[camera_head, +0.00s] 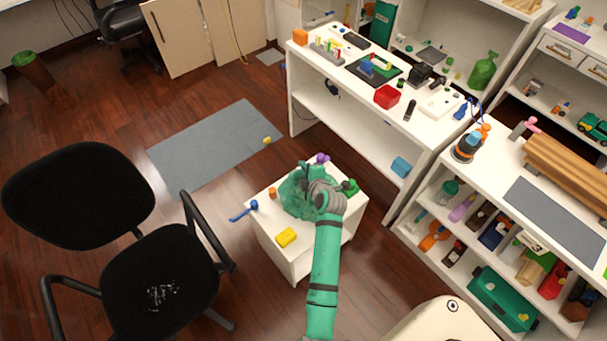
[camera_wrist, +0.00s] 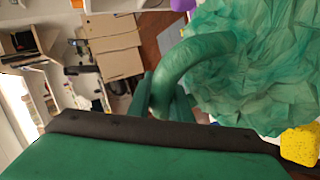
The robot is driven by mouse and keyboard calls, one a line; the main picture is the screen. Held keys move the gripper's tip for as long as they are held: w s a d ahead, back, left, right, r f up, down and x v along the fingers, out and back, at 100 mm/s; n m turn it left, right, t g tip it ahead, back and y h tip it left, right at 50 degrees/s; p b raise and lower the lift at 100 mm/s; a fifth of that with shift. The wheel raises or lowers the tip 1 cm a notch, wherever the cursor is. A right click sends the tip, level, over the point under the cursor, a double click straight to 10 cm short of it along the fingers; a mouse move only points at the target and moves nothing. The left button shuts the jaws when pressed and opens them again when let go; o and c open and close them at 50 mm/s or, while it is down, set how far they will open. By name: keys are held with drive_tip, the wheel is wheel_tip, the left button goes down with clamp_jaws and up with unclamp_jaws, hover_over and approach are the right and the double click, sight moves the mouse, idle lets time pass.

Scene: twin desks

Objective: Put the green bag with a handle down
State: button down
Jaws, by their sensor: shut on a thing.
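The green bag with a handle (camera_head: 297,197) is a crumpled, translucent green bag over the top of a small white cabinet (camera_head: 290,258). In the wrist view the bag (camera_wrist: 260,65) fills the upper right, and its curved handle (camera_wrist: 190,60) runs down to my gripper. My gripper (camera_head: 318,178) is shut on the handle, at the end of my green arm. The fingertips are largely hidden in the head view. I cannot tell whether the bag's underside touches the cabinet top.
A black chair (camera_head: 155,270) stands left; a white desk (camera_head: 340,80) stands behind.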

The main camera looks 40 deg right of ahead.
drive_tip(key=shift+w+d+f, duration=0.2)
drive_tip(key=shift+d+f, duration=0.15)
drive_tip(key=shift+d, duration=0.15)
drive_tip(key=shift+f, duration=1.55)
drive_tip(key=shift+a, duration=0.1)
drive_tip(key=c, duration=1.6)
unclamp_jaws()
drive_tip(key=shift+f, duration=0.15)
drive_tip(key=shift+s+r, duration=0.2)
drive_tip(key=shift+r, duration=0.05)
drive_tip(key=v, duration=1.1)
drive_tip(key=shift+s+a+r, duration=0.1)
drive_tip(key=shift+s+a, duration=0.1)
drive_tip(key=shift+s, duration=0.05)
